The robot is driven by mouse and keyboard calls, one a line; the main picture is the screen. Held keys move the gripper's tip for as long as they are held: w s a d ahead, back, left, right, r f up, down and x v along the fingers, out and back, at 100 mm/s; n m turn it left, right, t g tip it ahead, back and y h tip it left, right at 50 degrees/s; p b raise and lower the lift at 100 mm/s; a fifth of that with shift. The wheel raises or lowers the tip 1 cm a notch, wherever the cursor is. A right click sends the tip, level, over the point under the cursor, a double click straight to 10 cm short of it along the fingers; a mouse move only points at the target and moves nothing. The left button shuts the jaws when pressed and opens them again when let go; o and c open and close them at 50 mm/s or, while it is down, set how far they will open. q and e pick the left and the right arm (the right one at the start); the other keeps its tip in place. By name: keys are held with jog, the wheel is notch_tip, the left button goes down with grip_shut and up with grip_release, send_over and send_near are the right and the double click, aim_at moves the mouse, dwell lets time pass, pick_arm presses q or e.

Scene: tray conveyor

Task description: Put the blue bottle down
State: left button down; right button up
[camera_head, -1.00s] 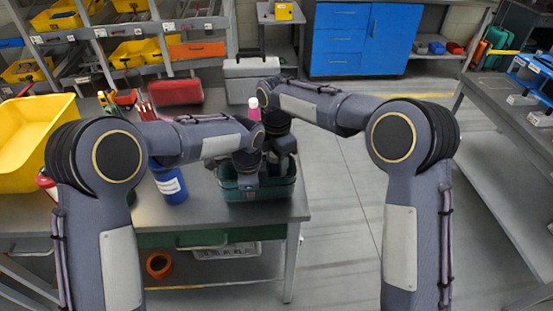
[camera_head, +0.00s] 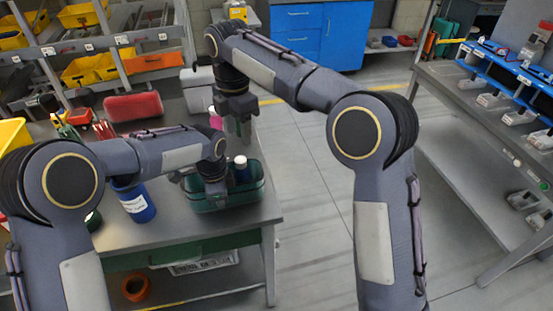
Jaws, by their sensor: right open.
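A dark blue bottle (camera_head: 242,172) with a white cap stands upright in the green tray (camera_head: 235,201) on the workbench. My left gripper (camera_head: 214,192) is low over the same tray, just left of the bottle. Its own wrist hides its fingertips, so I cannot tell whether it touches or grips the bottle. My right gripper (camera_head: 237,126) is open, pointing down above the bench just behind the tray. A pink-topped bottle (camera_head: 216,119) shows partly behind it.
A blue labelled container (camera_head: 136,203) stands on the bench left of the tray. A red case (camera_head: 132,106) and a grey toolbox (camera_head: 197,92) are farther back. Yellow bins (camera_head: 95,70) fill the rack. The floor right of the bench is clear.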

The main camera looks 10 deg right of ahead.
jog(key=s+d+r+m+t+y, duration=0.2)
jog(key=s+d+r+m+y, duration=0.1)
jog(key=s+d+m, duration=0.95)
jog(key=s+d+f+m+t, duration=0.1)
jog(key=s+f+m, duration=0.4)
jog(key=s, duration=0.4)
jog(key=s+d+f+m+t, duration=0.1)
jog(key=s+f+m+t, duration=0.1)
jog(key=s+f+m, duration=0.2)
jog(key=s+m, duration=0.3)
jog(key=s, duration=0.3)
jog(key=shift+s+d+f+m+t+y, duration=0.15)
jog(key=shift+d+f+m+t+y, duration=0.15)
jog(key=shift+d+f+m+y, duration=0.1)
pick_arm(q)
jog(key=c, duration=2.1)
grip_release()
jog(key=o, duration=0.5)
